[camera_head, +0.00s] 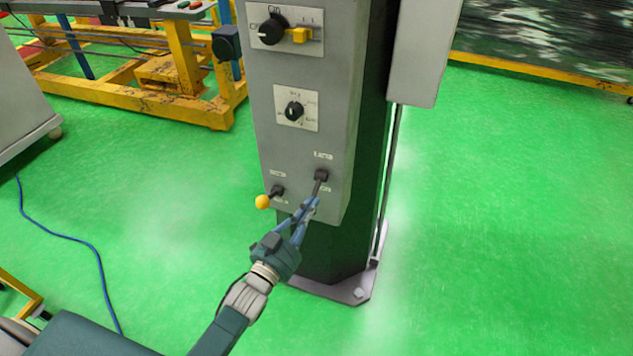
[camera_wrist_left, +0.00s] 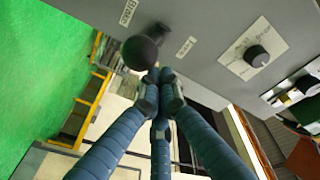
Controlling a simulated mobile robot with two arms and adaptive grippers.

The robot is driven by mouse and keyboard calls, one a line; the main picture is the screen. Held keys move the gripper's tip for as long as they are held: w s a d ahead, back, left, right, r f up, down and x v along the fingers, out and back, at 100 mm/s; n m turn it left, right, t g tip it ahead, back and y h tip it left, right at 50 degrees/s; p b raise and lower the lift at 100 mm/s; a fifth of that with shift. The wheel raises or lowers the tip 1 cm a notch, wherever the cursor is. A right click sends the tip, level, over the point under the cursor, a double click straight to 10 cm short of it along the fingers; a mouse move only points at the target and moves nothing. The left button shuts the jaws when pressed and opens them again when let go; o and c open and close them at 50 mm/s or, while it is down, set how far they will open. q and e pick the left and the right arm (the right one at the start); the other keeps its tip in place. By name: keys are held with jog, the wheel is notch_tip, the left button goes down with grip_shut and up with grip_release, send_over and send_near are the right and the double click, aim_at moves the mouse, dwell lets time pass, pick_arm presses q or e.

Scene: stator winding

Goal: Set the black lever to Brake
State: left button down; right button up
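The black lever (camera_head: 319,184) sits at the lower right of the grey panel (camera_head: 300,110), its handle pointing down and out. Its ball knob (camera_wrist_left: 140,53) shows in the left wrist view, near a label reading "Brake" (camera_wrist_left: 127,12). My left gripper (camera_head: 309,207) is at the lever's lower end. In the left wrist view my left gripper (camera_wrist_left: 161,75) has its fingertips together, right beside the knob and not around it. Whether they touch it I cannot tell. My right gripper is in neither view.
A lever with a yellow ball (camera_head: 262,202) stands just left of the black lever. A black rotary knob (camera_head: 294,111) and a larger switch (camera_head: 272,29) are higher on the panel. A blue cable (camera_head: 75,238) lies on the green floor at left.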

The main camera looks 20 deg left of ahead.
pick_arm(q)
notch_tip(320, 180, down, 3)
jog(key=shift+r+b, duration=0.1)
jog(key=shift+b, duration=0.55)
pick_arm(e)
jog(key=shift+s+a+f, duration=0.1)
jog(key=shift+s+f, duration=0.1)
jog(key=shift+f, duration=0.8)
